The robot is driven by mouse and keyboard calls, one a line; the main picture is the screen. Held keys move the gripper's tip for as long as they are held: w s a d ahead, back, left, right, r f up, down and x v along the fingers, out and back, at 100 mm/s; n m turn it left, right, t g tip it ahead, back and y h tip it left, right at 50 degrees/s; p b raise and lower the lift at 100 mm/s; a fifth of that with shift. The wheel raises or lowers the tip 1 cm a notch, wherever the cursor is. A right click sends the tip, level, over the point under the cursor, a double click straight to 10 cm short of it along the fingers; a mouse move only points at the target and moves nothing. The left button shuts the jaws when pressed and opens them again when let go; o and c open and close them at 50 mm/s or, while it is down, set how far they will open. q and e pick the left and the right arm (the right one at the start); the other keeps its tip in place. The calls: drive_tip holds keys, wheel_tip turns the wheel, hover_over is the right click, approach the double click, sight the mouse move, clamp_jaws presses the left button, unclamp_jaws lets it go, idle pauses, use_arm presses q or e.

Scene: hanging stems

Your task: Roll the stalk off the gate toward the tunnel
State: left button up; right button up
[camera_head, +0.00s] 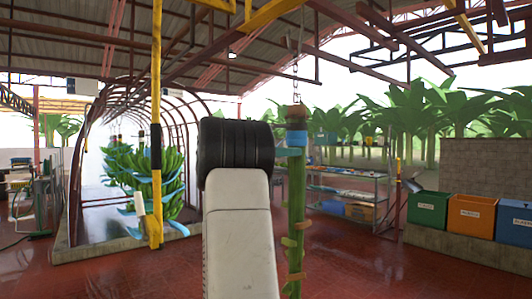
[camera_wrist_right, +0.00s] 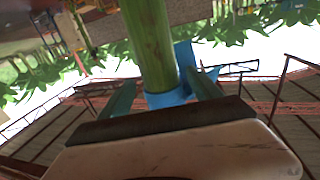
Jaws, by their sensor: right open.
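The green stalk (camera_head: 296,205) hangs upright below a chain, with a brown top, a blue band and several brownish stubs along it. In the right wrist view the stalk (camera_wrist_right: 150,40) runs between the two teal fingers of my right gripper (camera_wrist_right: 163,92), with the blue band close by. The fingers are apart, one on each side; I cannot tell whether they touch it. In the head view my right gripper (camera_head: 285,152) is mostly hidden behind my arm. The arched tunnel (camera_head: 90,130) stands at the left. I cannot clearly identify the gate. My left gripper is out of view.
A yellow and black post (camera_head: 156,190) hangs in front of the tunnel. A green banana bunch (camera_head: 175,170) with blue sheets hangs near it. Shelves (camera_head: 345,185) stand behind the stalk. Green, orange and blue bins (camera_head: 470,212) stand at the right. Red floor is open between.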

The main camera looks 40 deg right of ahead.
sight(304, 151)
drive_tip(key=d, duration=0.3)
drive_tip(key=s+d, duration=0.1)
drive_tip(key=d, duration=0.3)
drive_tip(key=shift+s+d, duration=0.15)
drive_tip(key=shift+s, duration=0.05)
clamp_jaws()
